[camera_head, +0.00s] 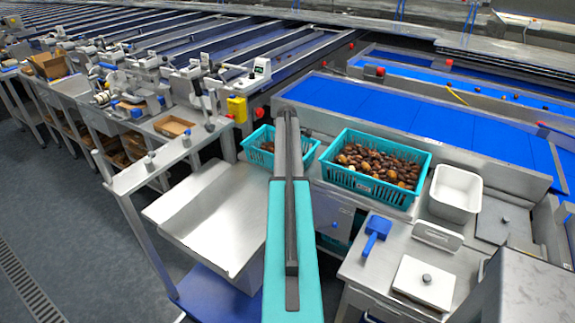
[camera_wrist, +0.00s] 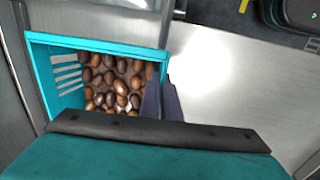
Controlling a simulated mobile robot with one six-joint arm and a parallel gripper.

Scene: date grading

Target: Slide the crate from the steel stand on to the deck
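A turquoise slatted crate (camera_wrist: 57,80) holds brown dates in the wrist view. In the head view a small turquoise crate (camera_head: 254,151) shows partly behind my arm, at the front of the conveyor line. My gripper (camera_wrist: 164,98) points down at the crate's right wall. Its two dark fingers are close together, with the rim line running to them; whether they press on the wall is unclear. A broad bare steel surface (camera_wrist: 235,95) lies right of the crate. In the head view a bare steel deck (camera_head: 197,213) lies left of my arm. The stand under the crate is mostly hidden.
A larger turquoise crate of dates (camera_head: 341,179) stands to the right. A bench with scales and boxes (camera_head: 173,126) runs along the left.

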